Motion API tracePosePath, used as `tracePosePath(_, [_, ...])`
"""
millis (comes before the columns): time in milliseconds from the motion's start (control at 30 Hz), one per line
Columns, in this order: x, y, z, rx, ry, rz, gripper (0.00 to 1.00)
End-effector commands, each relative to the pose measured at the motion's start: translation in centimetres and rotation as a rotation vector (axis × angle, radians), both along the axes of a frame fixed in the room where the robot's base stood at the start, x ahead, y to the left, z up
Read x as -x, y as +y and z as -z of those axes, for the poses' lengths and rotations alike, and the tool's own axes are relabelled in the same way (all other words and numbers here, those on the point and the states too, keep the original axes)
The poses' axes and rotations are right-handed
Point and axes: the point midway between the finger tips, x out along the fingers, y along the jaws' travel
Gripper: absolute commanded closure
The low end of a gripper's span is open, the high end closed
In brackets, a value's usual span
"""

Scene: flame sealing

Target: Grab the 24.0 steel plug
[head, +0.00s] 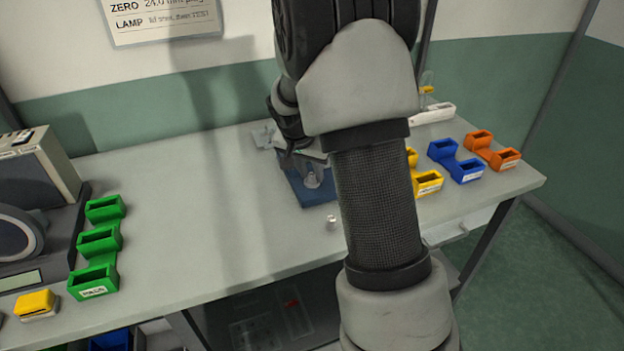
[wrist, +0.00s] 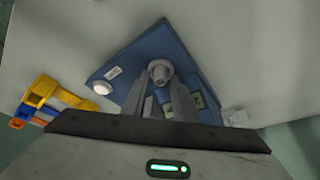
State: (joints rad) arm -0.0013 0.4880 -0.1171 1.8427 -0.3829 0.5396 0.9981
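A grey metal plug with a round, flanged shape (wrist: 160,70) stands on a blue mat (wrist: 168,38) in the wrist view, just beyond my fingertips. In the head view a pale grey piece (head: 313,180) shows on the blue mat (head: 318,194), just below my gripper (head: 308,160). My gripper (wrist: 156,88) has its two fingers apart, with a gap between them. The fingers point down at the mat, and I cannot tell whether they touch the plug. Its size marking cannot be read.
A small pale cylinder (head: 332,222) stands on the table in front of the mat. Yellow (head: 428,183), blue (head: 456,160) and orange (head: 492,150) holders are at the right. Green trays (head: 98,242) and a grey machine (head: 35,180) are at the left. The table's left middle is clear.

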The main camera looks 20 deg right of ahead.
Motion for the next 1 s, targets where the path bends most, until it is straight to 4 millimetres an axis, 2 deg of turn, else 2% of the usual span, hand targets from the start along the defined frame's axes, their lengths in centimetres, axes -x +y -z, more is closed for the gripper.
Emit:
tracePosePath(33, [0.0, 0.0, 0.0, 0.000, 0.000, 0.000, 0.83])
tracePosePath(133, [0.0, 0.0, 0.0, 0.000, 0.000, 0.000, 0.99])
tracePosePath(467, [0.0, 0.0, -0.5, 0.000, -0.001, 0.000, 1.00])
tracePosePath(567, [-0.1, 0.0, -1.8, 0.000, -0.005, 0.001, 1.00])
tracePosePath(800, [-0.1, 0.0, -6.7, -0.001, -0.005, 0.000, 1.00])
tracePosePath(1000, [0.0, 0.2, -9.3, 0.000, -0.003, -0.005, 1.00])
